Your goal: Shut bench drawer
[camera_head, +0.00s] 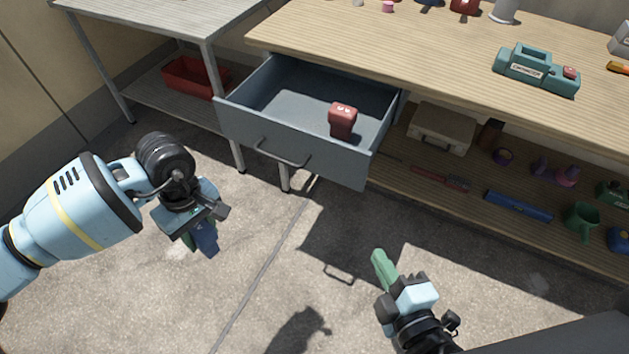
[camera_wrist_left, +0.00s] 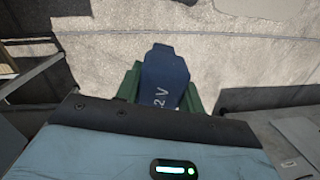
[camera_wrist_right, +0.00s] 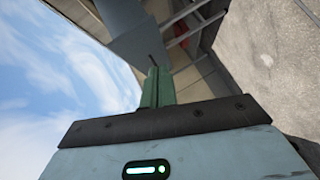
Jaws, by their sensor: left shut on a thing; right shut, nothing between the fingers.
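The grey bench drawer (camera_head: 240,126) is pulled out from under the wooden bench top (camera_head: 430,60). It has a dark bar handle (camera_head: 282,155) on its front, and a dark red block-like object (camera_head: 342,118) stands inside it. My left gripper (camera_head: 200,238) is left of and below the drawer, apart from it, shut on a dark blue object (camera_wrist_left: 164,78) with "2 V" lettering. My right gripper (camera_head: 382,266) is shut and empty below the drawer, apart from it; its green fingers (camera_wrist_right: 158,88) point toward a grey surface in the right wrist view.
A teal device (camera_head: 537,70) marked "CONTACTOR" sits on the bench top. A red bin (camera_head: 192,78) is under the left table. The floor before the drawer is clear.

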